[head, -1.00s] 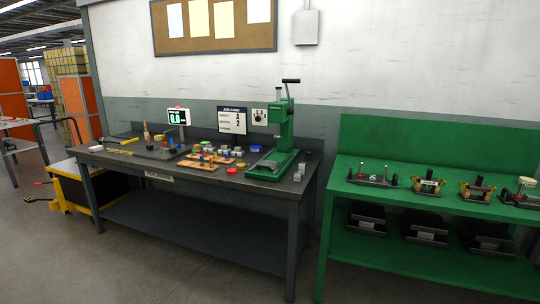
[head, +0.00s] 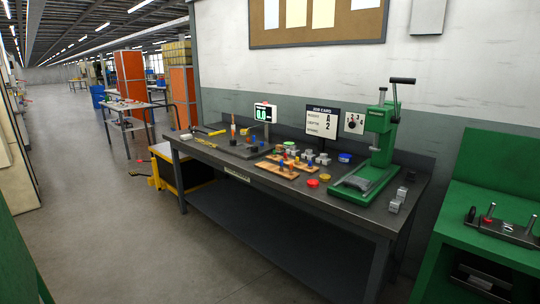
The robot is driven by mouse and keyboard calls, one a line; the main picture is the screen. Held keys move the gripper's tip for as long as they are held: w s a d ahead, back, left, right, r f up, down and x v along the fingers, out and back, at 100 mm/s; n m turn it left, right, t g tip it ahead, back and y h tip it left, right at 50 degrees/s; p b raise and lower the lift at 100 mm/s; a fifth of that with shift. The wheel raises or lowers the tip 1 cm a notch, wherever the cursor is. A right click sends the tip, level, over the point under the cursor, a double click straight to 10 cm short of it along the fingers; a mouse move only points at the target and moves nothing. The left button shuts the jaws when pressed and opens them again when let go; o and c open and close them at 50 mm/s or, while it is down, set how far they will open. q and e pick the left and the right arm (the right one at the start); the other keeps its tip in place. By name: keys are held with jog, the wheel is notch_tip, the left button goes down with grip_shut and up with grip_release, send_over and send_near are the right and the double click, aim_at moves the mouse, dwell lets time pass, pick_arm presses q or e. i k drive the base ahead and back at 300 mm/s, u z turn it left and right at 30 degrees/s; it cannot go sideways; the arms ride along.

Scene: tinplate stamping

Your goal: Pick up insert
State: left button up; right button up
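Neither of my grippers shows in the head view. A dark workbench (head: 345,209) stands ahead with a green arbor press (head: 380,150) at its right end. Wooden boards (head: 268,168) with several small blue, red and orange pieces lie at the bench's middle. Several small grey metal blocks (head: 320,158) sit behind them. More grey blocks (head: 397,200) stand at the right edge beside the press. I cannot tell which of these pieces is the insert. A job card (head: 322,122) stands at the back, showing A and 2.
A green bench (head: 490,240) with a dark fixture (head: 503,230) is at the right. A yellow cart (head: 165,175) touches the workbench's left end. A display (head: 264,113) stands on the bench. The floor (head: 110,225) at the front left is clear.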

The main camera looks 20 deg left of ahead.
aim_at(323, 160)
jog(key=u, duration=0.55)
jog(key=i, duration=2.25)
jog(key=z, duration=1)
jog(key=i, duration=0.85)
jog(key=z, duration=0.55)
